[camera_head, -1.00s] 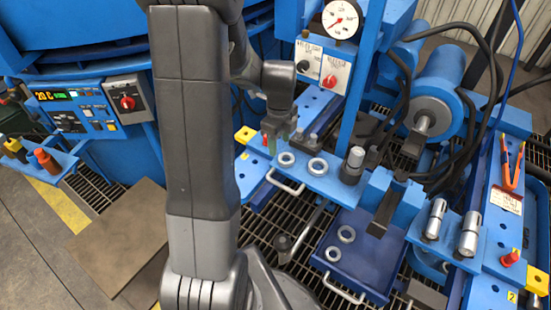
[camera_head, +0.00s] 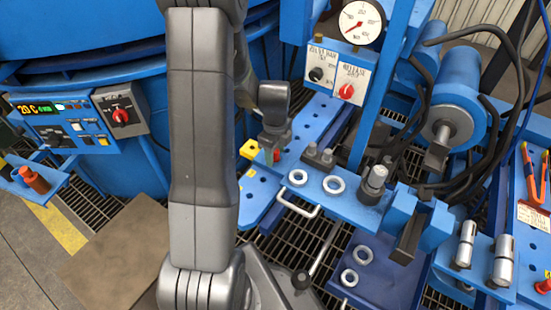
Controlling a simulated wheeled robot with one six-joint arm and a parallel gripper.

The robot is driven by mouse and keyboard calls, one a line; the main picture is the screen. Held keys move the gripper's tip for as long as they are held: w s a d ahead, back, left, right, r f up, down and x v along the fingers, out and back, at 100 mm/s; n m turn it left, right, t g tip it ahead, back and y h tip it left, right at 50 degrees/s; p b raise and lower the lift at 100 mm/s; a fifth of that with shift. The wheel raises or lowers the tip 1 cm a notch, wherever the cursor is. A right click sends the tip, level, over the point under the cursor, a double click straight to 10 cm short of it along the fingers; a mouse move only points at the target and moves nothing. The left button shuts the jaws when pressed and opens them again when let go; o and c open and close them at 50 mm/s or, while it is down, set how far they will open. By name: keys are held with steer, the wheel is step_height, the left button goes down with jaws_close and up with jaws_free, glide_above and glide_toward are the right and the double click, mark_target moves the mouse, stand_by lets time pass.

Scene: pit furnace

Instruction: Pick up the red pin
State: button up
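A small red pin (camera_head: 277,155) shows low at the fingertips of my gripper (camera_head: 272,148), over the perforated blue plate beside a yellow block. My gripper points down there; its fingers partly hide the pin, and a small green patch shows beside it. I cannot tell whether the fingers are open, or whether they touch the pin. Another red pin (camera_head: 543,286) stands at the right edge of the view, partly cut off. An orange-red cylinder (camera_head: 33,180) stands on a blue shelf at the left.
Two grey rings (camera_head: 298,178) and a metal knob (camera_head: 374,180) sit on a blue shelf right of my gripper. A post with a gauge (camera_head: 360,22) and switch box (camera_head: 338,75) rises behind. Metal cylinders (camera_head: 466,243) stand at lower right. Dark grating lies below.

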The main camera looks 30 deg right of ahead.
jaws_close()
steer(key=shift+r, duration=0.15)
step_height(320, 180, up, 10)
steer(key=shift+f+p, duration=0.1)
steer(key=shift+p, duration=1.15)
